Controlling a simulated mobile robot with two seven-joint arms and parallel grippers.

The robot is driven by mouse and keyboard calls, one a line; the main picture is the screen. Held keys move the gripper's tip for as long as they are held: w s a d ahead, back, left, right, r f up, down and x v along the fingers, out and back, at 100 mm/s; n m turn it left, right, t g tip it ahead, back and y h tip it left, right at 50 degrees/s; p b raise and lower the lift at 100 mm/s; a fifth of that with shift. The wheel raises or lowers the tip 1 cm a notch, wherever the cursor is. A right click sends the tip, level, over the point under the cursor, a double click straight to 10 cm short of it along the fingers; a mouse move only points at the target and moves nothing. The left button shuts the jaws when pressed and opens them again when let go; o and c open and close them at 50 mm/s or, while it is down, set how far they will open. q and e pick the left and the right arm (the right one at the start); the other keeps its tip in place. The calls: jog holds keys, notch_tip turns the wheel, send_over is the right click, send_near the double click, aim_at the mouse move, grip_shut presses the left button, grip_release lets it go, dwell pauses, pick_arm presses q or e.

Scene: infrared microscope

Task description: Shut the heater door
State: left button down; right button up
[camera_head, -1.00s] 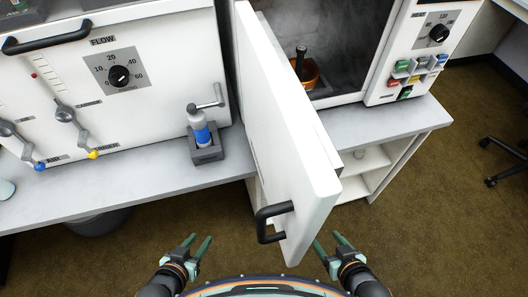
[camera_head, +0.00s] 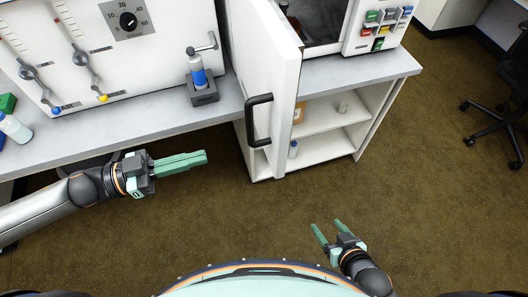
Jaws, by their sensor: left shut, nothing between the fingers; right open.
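The heater door (camera_head: 284,72) is white with a black handle (camera_head: 259,120) and stands open, swung out toward me. The heater's dark chamber (camera_head: 322,18) shows behind it at the top, partly hidden by the door. My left gripper (camera_head: 205,158) is shut and empty, pointing right, to the left of the door handle and apart from it. My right gripper (camera_head: 326,229) is open and empty, low at the right, over the floor and away from the door.
Colored buttons (camera_head: 380,29) sit on the heater's right panel. Open shelves (camera_head: 331,116) stand below. The floor in front is clear.

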aim_at(276, 137)
pick_arm(q)
jog(key=p+x, duration=0.2)
jog(key=x, duration=1)
jog(key=shift+w+d, duration=0.2)
jog(key=shift+d, duration=0.1)
jog(key=shift+w+d, duration=0.15)
jog(key=shift+d, duration=0.45)
jog(key=shift+w+d, duration=0.1)
